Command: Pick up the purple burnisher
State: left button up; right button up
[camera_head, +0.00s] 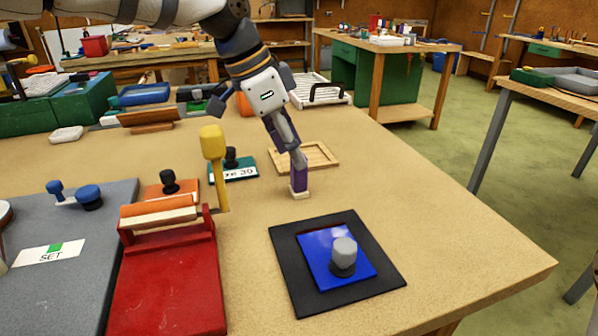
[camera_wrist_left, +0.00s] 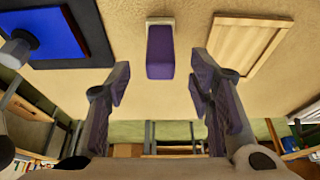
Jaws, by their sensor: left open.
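The purple burnisher (camera_head: 299,181) stands upright on the tan tabletop (camera_head: 395,200), with a pale base at its foot. It also shows in the left wrist view (camera_wrist_left: 160,52), centred between the finger lines. My left gripper (camera_head: 294,152) comes down from above, its fingertips close to the burnisher's top. In the left wrist view, the two fingers of my left gripper (camera_wrist_left: 160,82) are spread apart, with a gap on each side of the burnisher. I cannot tell whether the tips overlap its top. My right gripper is not in view.
A wooden tray (camera_head: 322,158) lies just behind the burnisher. In front is a black mat with a blue plate (camera_head: 320,262) and grey knob (camera_head: 343,256). A red device (camera_head: 170,280) with an upright yellow handle (camera_head: 213,150) stands left. Tabletop to the right is clear.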

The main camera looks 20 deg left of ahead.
aim_at(307, 158)
pick_arm(q)
jog(key=x, duration=0.6)
jog(key=shift+w+d+f, duration=0.1)
jog(key=shift+w+d, duration=0.15)
grip_shut()
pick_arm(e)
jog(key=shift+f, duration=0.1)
pick_arm(q)
notch_tip(307, 158, up, 3)
jog(key=shift+f, duration=0.15)
jog(key=s+d+r+p, duration=0.1)
jog(key=s+d+r, duration=0.5)
jog(key=s+r, duration=0.4)
jog(key=s, duration=0.2)
jog(key=shift+s+r, duration=0.2)
jog(key=shift+s, duration=0.15)
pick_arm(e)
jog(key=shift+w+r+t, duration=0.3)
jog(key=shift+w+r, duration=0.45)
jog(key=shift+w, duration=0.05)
